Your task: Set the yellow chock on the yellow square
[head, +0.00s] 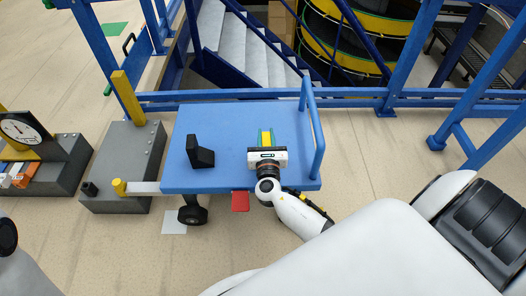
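A small yellow block with a green strip (265,136), likely the yellow chock, is at the middle right of the blue cart top (225,117). My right gripper (266,146) reaches over the cart's near edge, directly in front of this block. The gripper's white body hides its fingers and the block's near side, so I cannot tell whether they are touching or whether the gripper is open or shut. I cannot make out a yellow square. My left gripper is not in view.
A black chock-like block (199,151) stands left on the cart. A blue handle (315,130) rises at its right end. A grey block with a yellow post (128,97) stands left. A red square (240,201) shows at the front edge; a white square (174,222) lies on the floor.

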